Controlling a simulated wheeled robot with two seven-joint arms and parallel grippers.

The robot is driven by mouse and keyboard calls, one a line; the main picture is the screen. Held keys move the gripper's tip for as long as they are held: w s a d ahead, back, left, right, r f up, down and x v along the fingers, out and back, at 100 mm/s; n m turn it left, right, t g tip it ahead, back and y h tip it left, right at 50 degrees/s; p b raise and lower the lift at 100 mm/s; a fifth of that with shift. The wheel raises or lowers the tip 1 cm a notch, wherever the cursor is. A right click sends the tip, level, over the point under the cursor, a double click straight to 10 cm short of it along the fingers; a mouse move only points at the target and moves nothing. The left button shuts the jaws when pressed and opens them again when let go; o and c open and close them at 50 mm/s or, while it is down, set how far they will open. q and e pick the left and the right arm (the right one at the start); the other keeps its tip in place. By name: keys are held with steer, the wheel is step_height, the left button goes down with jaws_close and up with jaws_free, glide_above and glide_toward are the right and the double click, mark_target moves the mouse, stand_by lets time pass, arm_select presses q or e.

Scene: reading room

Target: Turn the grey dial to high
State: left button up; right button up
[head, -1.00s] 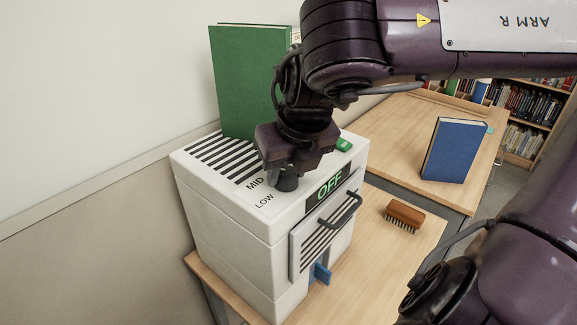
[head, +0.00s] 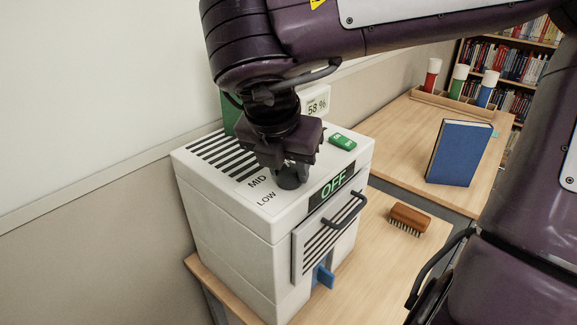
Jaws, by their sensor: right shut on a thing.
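The grey dial (head: 291,181) is on top of a white machine (head: 235,225), beside the printed words MID and LOW. My right gripper (head: 290,170) points down over the dial and is shut on it. The gripper hides most of the dial, its pointer and any HIGH mark. The machine's front display (head: 334,183) reads OFF in green. My left gripper is not in view.
A green switch (head: 343,141) is on the machine's top. A handled door and a blue lever (head: 324,276) are on its front. A brown brush (head: 409,219) and an upright blue book (head: 459,152) stand to the right. A "58 %" display (head: 317,105) is behind.

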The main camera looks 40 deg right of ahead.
steer(key=shift+m, duration=0.5)
steer(key=o, duration=1)
steer(key=p+v, duration=0.5)
steer(key=v, duration=0.1)
steer(key=shift+w+a+r+p, duration=0.1)
steer(key=shift+r+p, duration=0.25)
steer(key=shift+p, duration=0.05)
steer(key=shift+a+r+p, duration=0.3)
steer(key=shift+r+p, duration=0.25)
steer(key=shift+p, duration=0.15)
